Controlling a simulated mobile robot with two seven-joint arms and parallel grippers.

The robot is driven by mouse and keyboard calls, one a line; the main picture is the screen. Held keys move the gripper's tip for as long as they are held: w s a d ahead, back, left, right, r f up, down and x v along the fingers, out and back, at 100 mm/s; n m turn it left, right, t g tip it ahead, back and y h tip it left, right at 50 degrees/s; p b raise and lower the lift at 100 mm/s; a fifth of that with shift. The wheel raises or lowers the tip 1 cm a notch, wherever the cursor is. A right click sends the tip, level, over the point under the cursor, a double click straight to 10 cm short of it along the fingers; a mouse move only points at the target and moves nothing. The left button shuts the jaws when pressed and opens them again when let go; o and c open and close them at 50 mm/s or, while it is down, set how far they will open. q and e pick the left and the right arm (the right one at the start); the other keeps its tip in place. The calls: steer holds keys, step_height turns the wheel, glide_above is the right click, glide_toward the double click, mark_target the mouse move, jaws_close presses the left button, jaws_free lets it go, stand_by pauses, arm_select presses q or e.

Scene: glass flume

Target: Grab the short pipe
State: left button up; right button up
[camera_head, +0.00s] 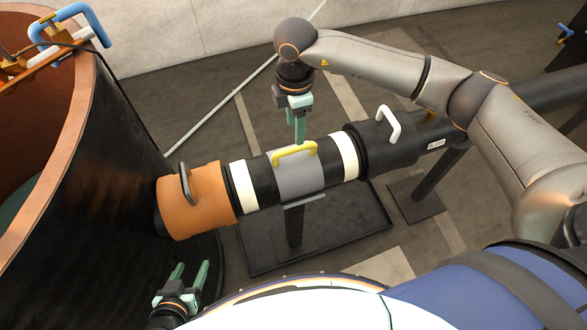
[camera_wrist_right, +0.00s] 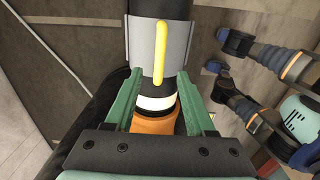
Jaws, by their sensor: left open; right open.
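The short pipe (camera_head: 262,180) lies level in the middle of the head view, black with two cream bands and a grey central sleeve (camera_head: 305,181). A yellow handle (camera_head: 295,152) stands on the sleeve. My right gripper (camera_head: 300,142) points down just above and behind the handle, open and empty. In the right wrist view its green fingers (camera_wrist_right: 160,78) are spread wide, with the yellow handle (camera_wrist_right: 160,52) beyond them, in line with the gap. My left gripper (camera_head: 190,270) is open and empty at the lower left, well away from the pipe.
An orange collar (camera_head: 200,200) with a dark handle adjoins the pipe's left end, beside a large dark tank (camera_head: 90,190). A black collar (camera_head: 375,150) with a white handle adjoins its right end. A stand (camera_head: 294,226) supports the pipe over a dark tray (camera_head: 350,235).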

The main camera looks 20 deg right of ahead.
mark_target(294, 147)
steer(key=f, duration=0.9)
steer(key=shift+w+f+p, duration=0.25)
steer(key=shift+f+p, duration=0.05)
jaws_close()
stand_by(1.0)
steer(key=shift+w+r, duration=0.15)
steer(key=shift+r, duration=0.05)
